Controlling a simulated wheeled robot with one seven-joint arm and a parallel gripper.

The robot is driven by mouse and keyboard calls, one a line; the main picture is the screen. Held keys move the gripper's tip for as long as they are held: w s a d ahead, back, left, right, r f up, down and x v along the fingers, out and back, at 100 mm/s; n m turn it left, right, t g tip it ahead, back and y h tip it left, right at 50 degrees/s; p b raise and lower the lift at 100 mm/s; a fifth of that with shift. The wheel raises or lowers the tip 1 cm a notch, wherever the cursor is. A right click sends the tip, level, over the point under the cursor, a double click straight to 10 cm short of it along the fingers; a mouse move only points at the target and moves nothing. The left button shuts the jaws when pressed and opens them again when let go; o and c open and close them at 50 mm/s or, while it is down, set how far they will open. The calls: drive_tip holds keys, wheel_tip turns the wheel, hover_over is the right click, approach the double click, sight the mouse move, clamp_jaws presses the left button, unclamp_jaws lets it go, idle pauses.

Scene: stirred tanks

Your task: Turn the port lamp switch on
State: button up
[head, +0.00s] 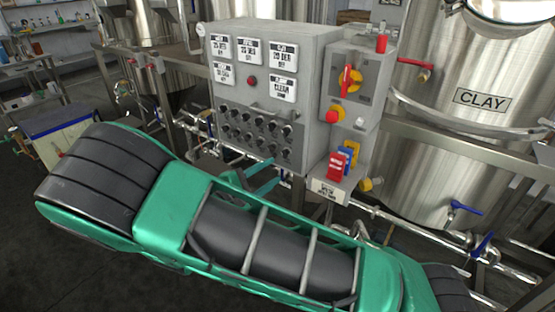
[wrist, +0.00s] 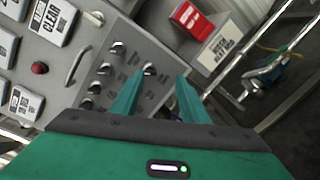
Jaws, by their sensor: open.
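The grey control box (head: 260,90) carries a lower panel of small black rotary switches (head: 259,123) in rows. Their labels are too small to read, so I cannot tell which is the port lamp switch. My gripper (head: 275,171) is at the lower right of this panel, with its teal fingers apart and empty. In the wrist view my gripper (wrist: 161,75) points at the panel. One switch (wrist: 149,68) shows close to the left fingertip, between the two tips. Whether a finger touches it, I cannot tell. More switches (wrist: 103,69) lie left of the fingers.
A handle (head: 272,112) sticks out above the switches. A red, blue and yellow tag rack (head: 333,190) hangs at the box's lower right. A red rotary handle (head: 350,80) is on the side box. The CLAY tank (head: 440,170) and pipes stand at right.

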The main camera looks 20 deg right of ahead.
sight(283, 156)
drive_tip(key=shift+n+t, duration=0.6)
drive_tip(key=shift+t, duration=0.1)
drive_tip(key=x, duration=0.3)
drive_tip(key=w+x, duration=0.1)
drive_tip(key=x, duration=0.1)
drive_tip(key=a+x, duration=0.1)
drive_tip(key=x, duration=0.2)
drive_tip(key=shift+w+d, duration=0.2)
drive_tip(key=shift+w, duration=0.2)
